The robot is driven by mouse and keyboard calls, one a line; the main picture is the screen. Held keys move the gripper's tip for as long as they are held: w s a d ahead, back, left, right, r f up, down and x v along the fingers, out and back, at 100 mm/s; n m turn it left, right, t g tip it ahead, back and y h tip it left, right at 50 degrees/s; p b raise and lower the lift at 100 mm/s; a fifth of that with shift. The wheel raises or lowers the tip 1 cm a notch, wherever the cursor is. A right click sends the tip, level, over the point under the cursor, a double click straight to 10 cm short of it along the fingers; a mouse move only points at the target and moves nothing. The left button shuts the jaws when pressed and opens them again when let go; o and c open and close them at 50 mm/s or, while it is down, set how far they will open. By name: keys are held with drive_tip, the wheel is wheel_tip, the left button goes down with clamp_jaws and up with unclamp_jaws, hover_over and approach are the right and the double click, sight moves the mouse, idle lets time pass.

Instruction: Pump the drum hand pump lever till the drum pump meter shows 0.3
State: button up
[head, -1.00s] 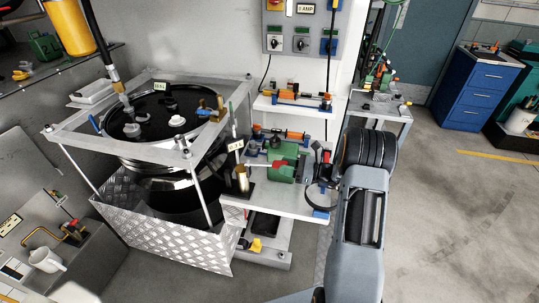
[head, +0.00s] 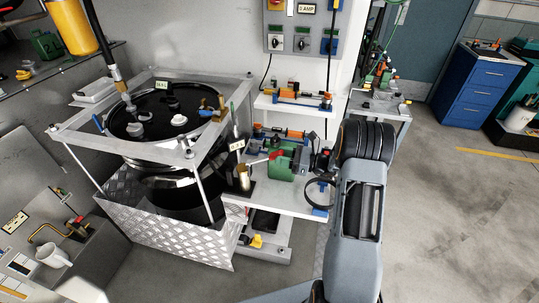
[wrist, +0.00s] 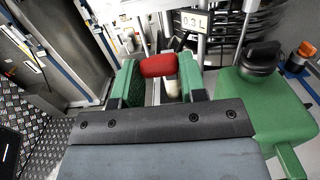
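The red lever handle (wrist: 158,66) lies across the gap between the green-padded fingers of my gripper (wrist: 158,78) in the wrist view. The fingers stand well apart, one on each side of it; whether they touch its ends is hard to tell.
A black drum (head: 165,112) stands strapped in a metal frame (head: 68,134) at the left. A green housing with a black knob (wrist: 262,58) stands close to the right of my gripper. A brass cup (head: 244,178) is left of the pump. Open floor (head: 450,220) lies at the right.

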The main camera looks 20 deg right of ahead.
drive_tip(key=o, duration=0.5)
drive_tip(key=shift+s, duration=0.1)
drive_tip(key=shift+d, duration=0.15)
drive_tip(key=v, duration=0.6)
drive_tip(key=shift+d, duration=0.35)
drive_tip(key=shift+s, duration=0.15)
